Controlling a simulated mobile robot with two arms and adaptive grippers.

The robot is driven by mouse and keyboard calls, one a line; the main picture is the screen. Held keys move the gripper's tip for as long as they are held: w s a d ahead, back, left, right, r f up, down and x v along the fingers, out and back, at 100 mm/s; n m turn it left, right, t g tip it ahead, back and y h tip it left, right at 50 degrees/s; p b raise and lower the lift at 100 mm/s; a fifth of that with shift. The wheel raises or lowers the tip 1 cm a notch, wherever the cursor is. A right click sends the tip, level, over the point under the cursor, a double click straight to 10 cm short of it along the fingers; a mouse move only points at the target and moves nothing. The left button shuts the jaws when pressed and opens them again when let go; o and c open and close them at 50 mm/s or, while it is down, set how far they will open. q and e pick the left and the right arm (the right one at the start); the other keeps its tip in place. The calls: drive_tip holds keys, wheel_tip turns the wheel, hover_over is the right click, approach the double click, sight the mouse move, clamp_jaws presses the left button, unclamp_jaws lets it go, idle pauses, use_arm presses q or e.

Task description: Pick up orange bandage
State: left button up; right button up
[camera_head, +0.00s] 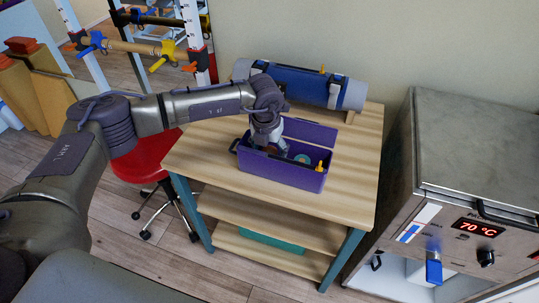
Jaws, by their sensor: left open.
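An open purple box (278,174) stands on the wooden table, its lid (312,132) tipped back behind it. My left arm reaches in from the left. My left gripper (277,150) points down into the box, open, with its fingertips at or just inside the opening. A teal roll (302,158) lies in the box to the right of the fingers. A small reddish-orange patch shows in the box by the fingers; it is too small and too covered to tell whether it is the orange bandage. My right gripper is not in view.
A blue and grey roll (310,85) lies at the back of the table (350,190). A steel heating unit (470,130) with a 70 °C display stands close on the right. A red stool (145,165) is at the left. The table's front right is clear.

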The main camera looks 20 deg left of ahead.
use_arm(q)
drive_tip(key=shift+w+f, duration=0.2)
drive_tip(key=shift+f, duration=0.45)
drive_tip(key=c, duration=1.2)
